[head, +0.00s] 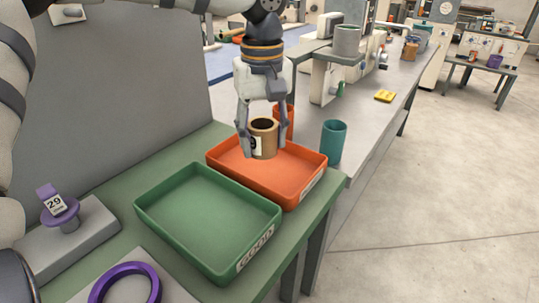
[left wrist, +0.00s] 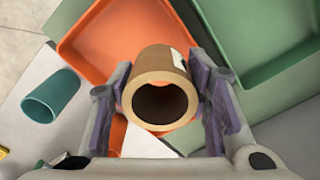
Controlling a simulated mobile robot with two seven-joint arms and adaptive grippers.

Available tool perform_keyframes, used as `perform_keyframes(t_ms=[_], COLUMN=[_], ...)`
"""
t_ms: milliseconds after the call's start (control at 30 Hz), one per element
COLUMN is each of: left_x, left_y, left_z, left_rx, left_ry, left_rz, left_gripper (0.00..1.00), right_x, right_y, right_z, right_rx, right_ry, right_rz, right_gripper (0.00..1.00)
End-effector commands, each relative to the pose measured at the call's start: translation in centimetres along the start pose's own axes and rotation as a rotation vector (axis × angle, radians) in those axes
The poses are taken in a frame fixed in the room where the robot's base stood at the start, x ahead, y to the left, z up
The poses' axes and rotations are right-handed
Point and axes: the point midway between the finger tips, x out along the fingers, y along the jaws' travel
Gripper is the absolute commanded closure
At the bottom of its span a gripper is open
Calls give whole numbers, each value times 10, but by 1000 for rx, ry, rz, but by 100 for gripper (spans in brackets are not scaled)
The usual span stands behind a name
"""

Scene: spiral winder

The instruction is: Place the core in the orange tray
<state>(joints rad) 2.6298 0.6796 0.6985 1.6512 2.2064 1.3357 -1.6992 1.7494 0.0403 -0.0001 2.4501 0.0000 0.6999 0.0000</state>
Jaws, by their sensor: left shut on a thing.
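The core is a brown hollow cylinder (head: 264,140) with a white label. My left gripper (head: 263,148) is shut on it and holds it upright over the orange tray (head: 225,159). In the left wrist view the core (left wrist: 160,72) sits between the two fingers, its open end facing the camera. The orange tray (left wrist: 95,35) lies beyond it in that view. Whether the core touches the tray floor I cannot tell. My right gripper is not in view.
A green tray (head: 205,215) labelled GOOD stands beside the orange tray. A teal cup (head: 333,142) stands right of it, and an orange cylinder (head: 285,122) behind the gripper. A purple ring (head: 125,268) and a purple spool marked 29 (head: 60,207) are at the lower left.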

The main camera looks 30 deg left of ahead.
Motion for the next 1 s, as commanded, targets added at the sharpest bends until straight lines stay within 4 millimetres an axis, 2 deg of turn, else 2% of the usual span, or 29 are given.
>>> perform_keyframes(t_ms=[33,233,300,433,833,867,933,1000], left_x=[14,32,43,63,71,71,71,71], left_y=[4,11,14,14,14,14,14,14], left_z=[-7,-23,-31,-30,-30,-30,-30,-30], left_rx=[-1,-1,0,2,1,1,1,1], left_ry=[-5,-1,-1,2,3,3,3,3], left_rz=[-6,0,-2,2,5,5,5,5], left_gripper=[82,82,82,82,82,53,38,36], right_x=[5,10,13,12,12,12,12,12], right_y=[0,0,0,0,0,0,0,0], right_z=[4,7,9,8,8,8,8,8], right_rx=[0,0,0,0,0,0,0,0], right_ry=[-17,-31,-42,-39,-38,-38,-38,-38], right_rz=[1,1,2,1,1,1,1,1], right_gripper=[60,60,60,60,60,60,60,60])
